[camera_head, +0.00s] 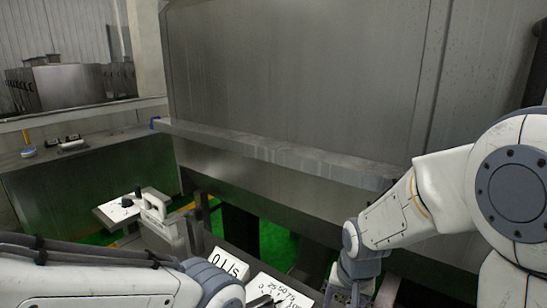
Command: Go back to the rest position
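My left arm comes in along the bottom left. Its wrist (212,281) is beside a white-labelled panel (277,289), and its fingers cannot be made out clearly at the lower edge. My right arm comes in from the right and bends down at its wrist (352,262). The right hand is cut off by the bottom edge, so its fingertips are hidden. I see nothing clearly held in either hand.
A large grey metal machine wall (290,70) with a horizontal ledge (270,152) fills the middle. A white board with dark knobs (118,211) and a pale bracket (160,220) stand at lower left. A bench (85,148) is at left. Green floor (275,245) shows below.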

